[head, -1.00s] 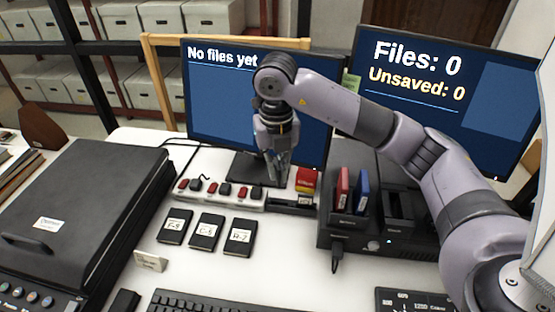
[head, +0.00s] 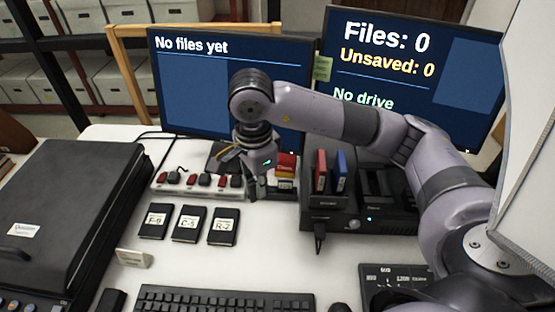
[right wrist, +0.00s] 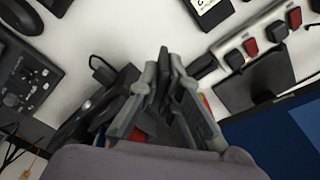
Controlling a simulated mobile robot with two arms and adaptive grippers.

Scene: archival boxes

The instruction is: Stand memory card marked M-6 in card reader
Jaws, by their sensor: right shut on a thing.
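My right gripper (head: 258,192) points down over the right end of the power strip. It is shut on a thin thing, seemingly the memory card, but the fingers hide it and no M-6 label is readable. The fingers also show close together in the right wrist view (right wrist: 166,85). A small dark box with a light label (head: 286,187), probably the card reader, is close right of the gripper and partly hidden. I cannot tell whether they touch. Three black cards, F-9 (head: 155,221), C-5 (head: 190,224) and R-2 (head: 224,226), lie flat in front. My left gripper is not in view.
A power strip (head: 165,191) with red and black switches lies behind the cards. A black dock (head: 335,212) with red and blue upright drives stands right. A flatbed scanner (head: 60,215) fills the left, a keyboard (head: 225,299) the front. Two monitors (head: 195,90) stand behind.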

